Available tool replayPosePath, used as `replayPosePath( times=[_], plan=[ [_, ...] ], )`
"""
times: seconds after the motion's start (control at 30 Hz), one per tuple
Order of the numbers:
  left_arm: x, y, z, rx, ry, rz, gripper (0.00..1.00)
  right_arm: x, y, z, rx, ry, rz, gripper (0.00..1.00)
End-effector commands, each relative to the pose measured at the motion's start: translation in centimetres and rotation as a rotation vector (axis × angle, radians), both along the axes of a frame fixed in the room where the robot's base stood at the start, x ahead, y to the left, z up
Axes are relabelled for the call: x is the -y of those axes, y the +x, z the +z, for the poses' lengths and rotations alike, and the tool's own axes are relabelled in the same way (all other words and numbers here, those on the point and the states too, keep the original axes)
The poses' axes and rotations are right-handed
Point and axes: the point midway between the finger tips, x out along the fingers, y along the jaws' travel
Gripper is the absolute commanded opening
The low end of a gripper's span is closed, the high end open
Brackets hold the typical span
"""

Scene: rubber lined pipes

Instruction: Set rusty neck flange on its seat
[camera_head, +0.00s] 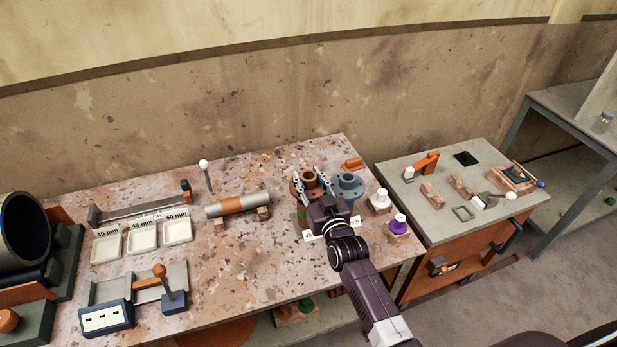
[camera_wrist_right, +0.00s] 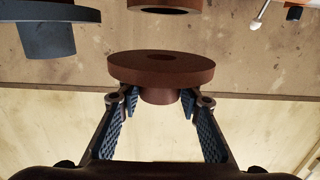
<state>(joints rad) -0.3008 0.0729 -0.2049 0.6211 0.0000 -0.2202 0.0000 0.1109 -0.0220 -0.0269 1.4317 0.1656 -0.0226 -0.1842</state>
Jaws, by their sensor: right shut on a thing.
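The rusty neck flange (camera_head: 309,177) is a brown disc with a short round neck. My right gripper (camera_head: 312,184) holds it near the back right of the speckled table. In the right wrist view the rusty neck flange (camera_wrist_right: 160,66) has its neck between the fingertips, and the disc lies just beyond them. Part of another rusty round piece (camera_wrist_right: 165,5) shows at the top edge of that view, apart from the held disc. I cannot tell whether that piece is the seat. My left gripper is not in view.
A blue-grey flange (camera_head: 348,185) stands close to the right of the held one. White (camera_head: 380,198) and purple (camera_head: 397,224) pieces sit nearby. A pipe with an orange band (camera_head: 238,204) lies to the left. The front middle of the table is clear.

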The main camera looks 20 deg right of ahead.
Motion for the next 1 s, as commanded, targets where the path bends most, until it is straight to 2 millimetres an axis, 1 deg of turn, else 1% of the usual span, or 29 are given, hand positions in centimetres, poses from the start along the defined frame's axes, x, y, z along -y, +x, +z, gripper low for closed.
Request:
replayPosePath(
  times=[0.03, 0.1, 0.3, 0.5, 1.0],
  plan=[
    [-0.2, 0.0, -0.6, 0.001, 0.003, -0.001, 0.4, 0.0, 0.1, -0.4, 0.006, -0.001, 0.0, 0.0],
    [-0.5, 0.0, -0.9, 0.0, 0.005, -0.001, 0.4, 0.0, 0.1, -0.9, 0.005, -0.001, 0.0, 0.0],
    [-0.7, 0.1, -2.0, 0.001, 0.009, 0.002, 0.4, 0.0, 0.1, -2.2, 0.005, -0.001, 0.0, 0.0],
    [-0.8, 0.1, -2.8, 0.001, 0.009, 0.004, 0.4, 0.0, 0.1, -3.2, 0.006, -0.001, 0.0, 0.0],
    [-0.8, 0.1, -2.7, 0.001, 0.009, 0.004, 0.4, 0.0, 0.1, -3.4, 0.006, -0.001, 0.0, 0.0]
  ],
)
